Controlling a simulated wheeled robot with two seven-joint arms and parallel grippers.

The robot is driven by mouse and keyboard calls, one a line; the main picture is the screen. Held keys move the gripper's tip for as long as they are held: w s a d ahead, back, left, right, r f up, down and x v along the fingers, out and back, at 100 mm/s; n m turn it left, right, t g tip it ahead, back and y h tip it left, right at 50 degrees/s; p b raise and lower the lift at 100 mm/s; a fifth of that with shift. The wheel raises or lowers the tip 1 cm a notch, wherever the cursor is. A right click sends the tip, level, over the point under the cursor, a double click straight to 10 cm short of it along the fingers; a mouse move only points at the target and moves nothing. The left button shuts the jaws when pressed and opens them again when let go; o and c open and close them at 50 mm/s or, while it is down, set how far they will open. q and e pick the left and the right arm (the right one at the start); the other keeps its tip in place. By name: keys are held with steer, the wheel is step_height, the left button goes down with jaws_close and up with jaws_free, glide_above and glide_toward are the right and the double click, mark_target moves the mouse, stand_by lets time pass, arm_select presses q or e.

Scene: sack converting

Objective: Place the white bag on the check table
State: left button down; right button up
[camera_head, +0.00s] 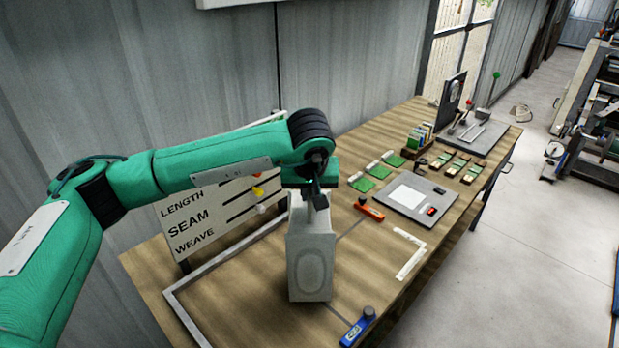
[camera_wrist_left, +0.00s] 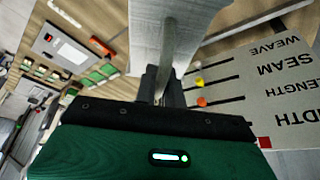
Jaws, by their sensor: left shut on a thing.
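The white bag (camera_head: 311,262) hangs upright below my left gripper (camera_head: 314,200) in the head view, over the near part of the wooden check table (camera_head: 255,275). It has an oval mark on its front face. My left gripper is shut on the top of the bag. In the left wrist view the fingers (camera_wrist_left: 160,85) close on a narrow strip of the bag (camera_wrist_left: 185,35). I cannot tell whether the bag's bottom touches the table. My right gripper is not in view.
A board lettered LENGTH, SEAM, WEAVE (camera_head: 215,215) stands behind the bag. A grey frame strip (camera_head: 205,268) lies on the table. A blue tool (camera_head: 358,327) lies in front, a grey plate (camera_head: 408,196) and green samples (camera_head: 378,170) to the right. A white corner mark (camera_head: 411,257) is clear.

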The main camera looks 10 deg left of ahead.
arm_select(q)
step_height(320, 180, down, 2)
steer(key=shift+f+p, duration=0.25)
steer(key=shift+p, duration=0.35)
steer(key=shift+f, duration=0.55)
steer(key=c, duration=1.5)
jaws_free()
steer(key=shift+s, duration=0.1)
